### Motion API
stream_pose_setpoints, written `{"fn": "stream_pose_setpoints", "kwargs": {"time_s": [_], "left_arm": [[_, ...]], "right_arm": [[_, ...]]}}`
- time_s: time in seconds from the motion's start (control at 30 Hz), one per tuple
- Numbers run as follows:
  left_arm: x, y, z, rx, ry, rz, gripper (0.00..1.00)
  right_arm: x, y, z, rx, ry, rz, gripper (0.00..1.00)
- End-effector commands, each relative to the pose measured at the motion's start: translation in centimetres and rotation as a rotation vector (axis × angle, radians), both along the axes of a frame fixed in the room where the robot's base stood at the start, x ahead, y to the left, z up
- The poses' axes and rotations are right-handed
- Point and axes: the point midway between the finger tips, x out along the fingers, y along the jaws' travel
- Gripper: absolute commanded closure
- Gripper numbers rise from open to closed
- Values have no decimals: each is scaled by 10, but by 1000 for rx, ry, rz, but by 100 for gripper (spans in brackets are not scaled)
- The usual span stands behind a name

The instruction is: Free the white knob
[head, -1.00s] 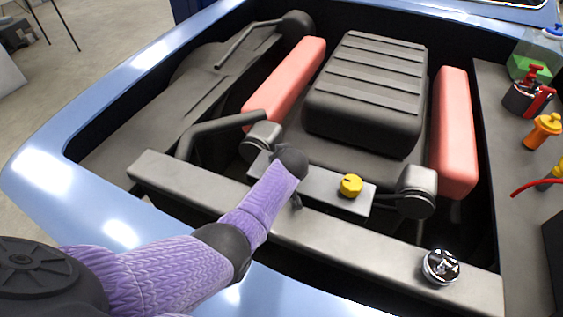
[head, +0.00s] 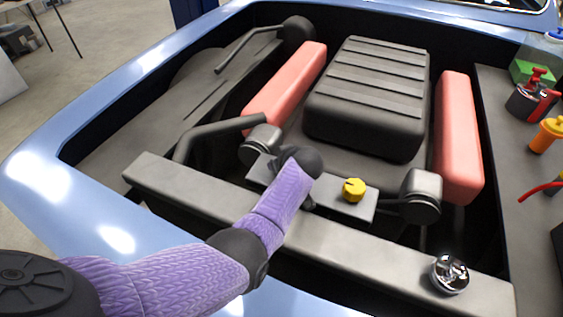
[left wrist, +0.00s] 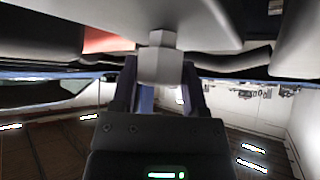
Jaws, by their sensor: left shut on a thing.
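The white knob (left wrist: 160,66), a pale grey-white six-sided piece, hangs under a pale surface in the left wrist view. My left gripper (left wrist: 159,78) has one finger on each side of it and is shut on it from below. In the head view my purple left arm reaches over the front crossbar, and its dark wrist hides the fingers. The white knob cannot be made out there. A yellow knob (head: 354,190) sits on top of the grey block (head: 345,208) just right of my wrist. My right gripper is not in view.
The front crossbar (head: 200,190) crosses below my arm and carries a chrome cap (head: 450,274). The black ribbed engine cover (head: 370,90) and two red covers (head: 460,140) stand behind. A side ledge at right holds a red-black can (head: 530,97) and an orange bottle (head: 547,134).

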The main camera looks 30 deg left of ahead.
Motion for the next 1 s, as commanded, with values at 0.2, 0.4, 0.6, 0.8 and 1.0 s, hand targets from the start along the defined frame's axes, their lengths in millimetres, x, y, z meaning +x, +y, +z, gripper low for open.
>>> {"fn": "stream_pose_setpoints", "kwargs": {"time_s": [0.2, 0.4, 0.6, 0.8, 1.0], "left_arm": [[0, 0, 0, 0, 0, 0, 8], [0, 0, 0, 0, -1, -1, 8], [-12, -14, 25, -2, -3, -2, 8], [-33, -40, 57, -3, -3, -1, 8], [-45, -52, 70, -1, 0, -1, 8]], "right_arm": [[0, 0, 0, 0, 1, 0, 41], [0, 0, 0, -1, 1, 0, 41], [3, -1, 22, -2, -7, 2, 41], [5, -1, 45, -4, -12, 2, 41], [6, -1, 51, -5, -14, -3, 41]]}}
